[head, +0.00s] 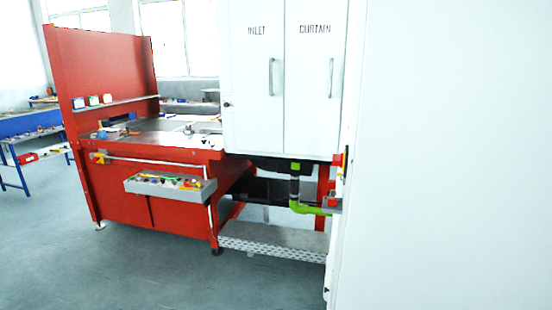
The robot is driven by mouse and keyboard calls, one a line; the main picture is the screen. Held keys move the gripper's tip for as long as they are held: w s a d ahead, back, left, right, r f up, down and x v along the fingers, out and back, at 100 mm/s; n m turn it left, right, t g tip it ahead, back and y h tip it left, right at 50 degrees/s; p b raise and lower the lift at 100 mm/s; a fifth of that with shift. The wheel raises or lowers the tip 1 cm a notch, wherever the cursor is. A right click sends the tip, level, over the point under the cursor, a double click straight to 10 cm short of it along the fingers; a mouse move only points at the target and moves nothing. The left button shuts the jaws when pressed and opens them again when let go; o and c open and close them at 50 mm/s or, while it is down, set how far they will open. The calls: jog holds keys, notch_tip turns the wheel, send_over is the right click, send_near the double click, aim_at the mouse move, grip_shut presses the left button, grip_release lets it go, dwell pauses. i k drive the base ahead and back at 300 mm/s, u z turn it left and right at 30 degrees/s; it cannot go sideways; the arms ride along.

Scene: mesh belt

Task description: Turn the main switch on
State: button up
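A small red and yellow fitting (346,159) shows almost edge-on at the near right edge of the white cabinet, in the head view. It may be the main switch, but it is too small and too steeply angled to tell, and its setting cannot be read. The white cabinet (253,118) has two doors marked INLET and CURTAIN, each with a vertical handle. My gripper is not seen in this view.
A large blank white panel (455,150) fills the right side, close by. A red workbench (160,195) with a grey tray (170,193) on its front stands left of the cabinet. A green bent piece (312,208) sits below the cabinet. The grey floor (75,260) is clear at front left.

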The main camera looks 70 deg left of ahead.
aim_at(337, 160)
jog(key=u, duration=1.9)
jog(key=i, duration=1.7)
jog(key=u, duration=0.55)
